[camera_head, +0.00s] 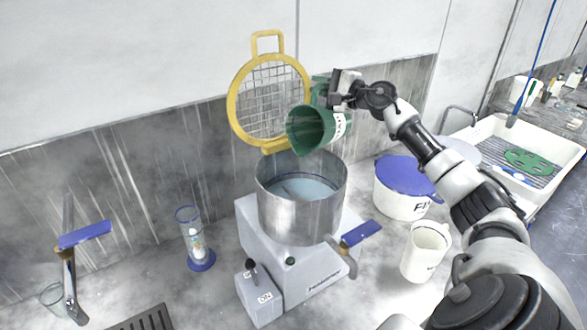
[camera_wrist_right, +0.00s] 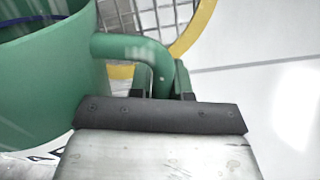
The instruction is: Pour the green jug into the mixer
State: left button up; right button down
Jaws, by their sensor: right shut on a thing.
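The green jug (camera_head: 311,130) is tilted, its mouth facing down and to the left, above the mixer's metal bowl (camera_head: 299,215). The bowl holds a pale blue liquid (camera_head: 300,187); no stream from the jug is visible. My right gripper (camera_head: 333,92) is shut on the jug's handle. In the right wrist view, the handle (camera_wrist_right: 128,47) runs between the fingers (camera_wrist_right: 165,85) and the jug's green wall (camera_wrist_right: 50,90) fills the left side. The bowl sits on the grey mixer base (camera_head: 262,245). My left gripper is not in view.
A yellow-rimmed mesh screen (camera_head: 234,103) stands behind the bowl. A white bucket with a blue lid (camera_head: 405,175) and a white jug (camera_head: 426,253) stand to the right. A glass cylinder (camera_head: 191,235) stands left; a sink (camera_head: 497,128) is far right.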

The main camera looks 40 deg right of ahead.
jog(key=shift+s+d+r, duration=0.1)
jog(key=shift+s+d, duration=0.75)
jog(key=shift+d, duration=0.3)
jog(key=shift+d+m+b, duration=0.15)
jog(key=shift+m+b, duration=0.2)
jog(key=shift+m, duration=0.15)
jog(key=shift+w+d+m, duration=0.2)
jog(key=shift+w+m, duration=0.15)
jog(key=shift+m, duration=0.05)
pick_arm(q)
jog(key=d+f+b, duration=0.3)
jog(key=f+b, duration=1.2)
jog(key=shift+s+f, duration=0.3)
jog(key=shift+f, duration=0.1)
pick_arm(e)
jog(key=w+d+f+m, duration=0.1)
jog(key=d+f+m, duration=0.4)
jog(key=f, duration=0.4)
jog(key=w+d+f+m, duration=0.1)
jog(key=d+f+m, duration=0.5)
jog(key=f, duration=0.4)
jog(key=shift+w+m, duration=0.2)
jog(key=shift+m, duration=0.7)
jog(key=shift+d, duration=0.1)
